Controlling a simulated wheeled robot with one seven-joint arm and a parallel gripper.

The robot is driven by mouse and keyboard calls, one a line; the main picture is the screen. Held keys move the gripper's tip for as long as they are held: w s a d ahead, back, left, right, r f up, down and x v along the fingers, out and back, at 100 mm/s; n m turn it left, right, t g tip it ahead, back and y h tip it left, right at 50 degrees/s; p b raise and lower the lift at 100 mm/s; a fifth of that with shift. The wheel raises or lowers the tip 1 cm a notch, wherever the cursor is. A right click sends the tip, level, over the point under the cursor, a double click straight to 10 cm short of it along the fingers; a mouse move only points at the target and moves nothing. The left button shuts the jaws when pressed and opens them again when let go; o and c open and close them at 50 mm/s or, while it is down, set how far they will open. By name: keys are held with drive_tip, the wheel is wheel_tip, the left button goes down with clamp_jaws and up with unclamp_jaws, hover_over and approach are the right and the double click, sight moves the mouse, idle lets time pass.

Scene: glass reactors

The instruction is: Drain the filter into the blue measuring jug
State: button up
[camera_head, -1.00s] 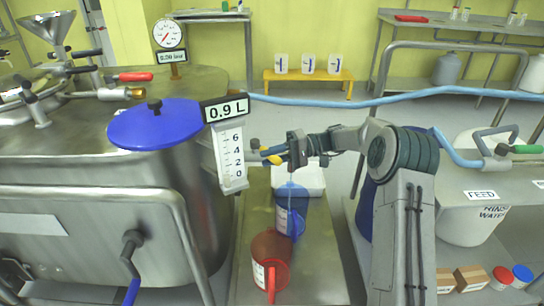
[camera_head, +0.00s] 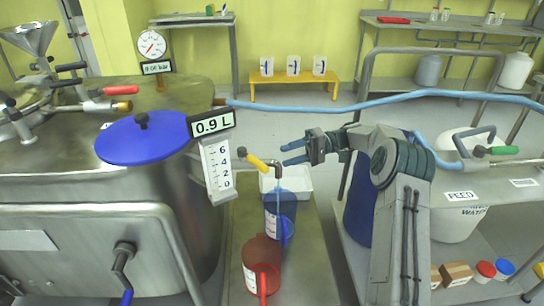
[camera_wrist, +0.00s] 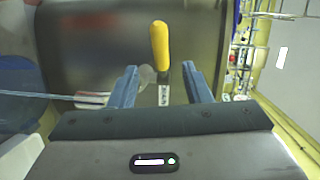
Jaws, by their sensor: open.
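The yellow-handled drain valve (camera_head: 257,162) sits at the filter's side, its handle pointing up and left from the spout (camera_head: 277,168). A thin pale stream runs from the spout down into the blue measuring jug (camera_head: 280,218), which stands upright beneath it. The level in the jug is hard to read. My gripper (camera_head: 293,152) is open and empty, just right of the valve and apart from it. In the wrist view the yellow handle (camera_wrist: 159,45) lies ahead of and between my open fingers (camera_wrist: 160,84). The filter's display (camera_head: 212,123) reads 0.9 L.
A red jug (camera_head: 262,262) stands in front of the blue one on the narrow metal bench (camera_head: 308,262). A white tray (camera_head: 297,180) lies behind the blue jug. The steel filter vessel (camera_head: 100,240) fills the left side. A blue hose (camera_head: 380,101) crosses behind my arm.

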drive_tip(key=v, duration=0.3)
drive_tip(key=shift+d, duration=0.35)
